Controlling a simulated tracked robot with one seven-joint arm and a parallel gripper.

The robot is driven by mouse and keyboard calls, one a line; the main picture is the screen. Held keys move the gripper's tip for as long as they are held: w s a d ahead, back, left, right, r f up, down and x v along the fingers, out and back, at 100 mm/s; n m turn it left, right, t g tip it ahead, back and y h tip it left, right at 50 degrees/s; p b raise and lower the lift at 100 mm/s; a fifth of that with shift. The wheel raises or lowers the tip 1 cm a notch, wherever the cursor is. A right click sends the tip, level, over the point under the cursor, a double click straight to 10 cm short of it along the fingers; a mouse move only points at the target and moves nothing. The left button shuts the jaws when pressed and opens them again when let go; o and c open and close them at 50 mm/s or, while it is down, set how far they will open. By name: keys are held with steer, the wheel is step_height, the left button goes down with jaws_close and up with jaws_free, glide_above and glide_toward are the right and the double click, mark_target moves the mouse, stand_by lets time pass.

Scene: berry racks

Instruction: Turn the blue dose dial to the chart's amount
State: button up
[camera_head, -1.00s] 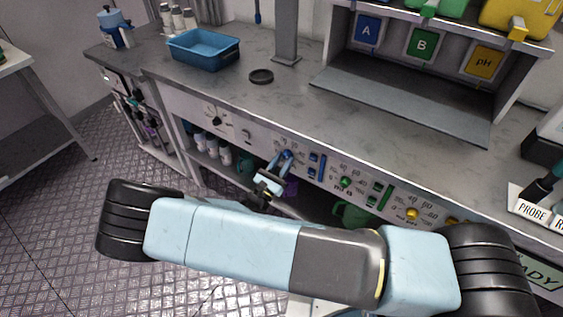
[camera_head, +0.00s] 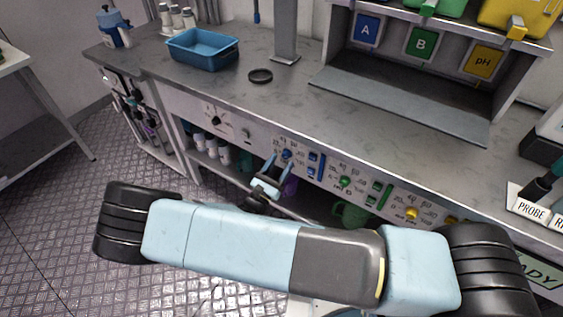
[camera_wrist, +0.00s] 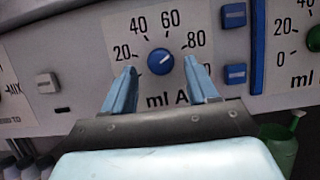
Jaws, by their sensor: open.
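The blue dose dial (camera_wrist: 160,62) is a round knob on a white panel in the wrist view, with the numbers 20, 40, 60 and 80 around it and "ml A" below. Its white mark points up and to the right, roughly towards 80. The dial also shows in the head view (camera_head: 287,154). My gripper (camera_wrist: 159,70) is open and empty, its light blue fingers just below the dial to either side. In the head view my gripper (camera_head: 275,168) stands slightly off the panel. I cannot make out the chart in these views.
Blue switches (camera_wrist: 235,74) sit right of the dial, with a green dial (camera_head: 345,182) and a yellow dial (camera_head: 411,214) further along the panel. A blue tray (camera_head: 203,50) and a black ring (camera_head: 260,76) are on the counter above. Open shelves lie below.

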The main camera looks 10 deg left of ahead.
steer(key=v, duration=1.2)
steer(key=shift+f, duration=0.2)
steer(key=shift+s, duration=0.1)
steer(key=w+d+r, duration=0.1)
steer(key=w, duration=0.3)
steer(key=w+d+r+n, duration=0.1)
steer(key=w+d+r, duration=0.1)
steer(key=w, duration=0.2)
steer(key=w+d+r+n+y, duration=0.1)
steer(key=w+r, duration=0.1)
steer(key=w, duration=0.1)
steer(key=shift+w+d+r, duration=0.25)
steer(key=shift+w+d, duration=0.15)
steer(key=c, duration=1)
steer(key=shift+a+m+h, duration=0.1)
steer(key=shift+m+h, duration=0.4)
steer(key=shift+m, duration=0.6)
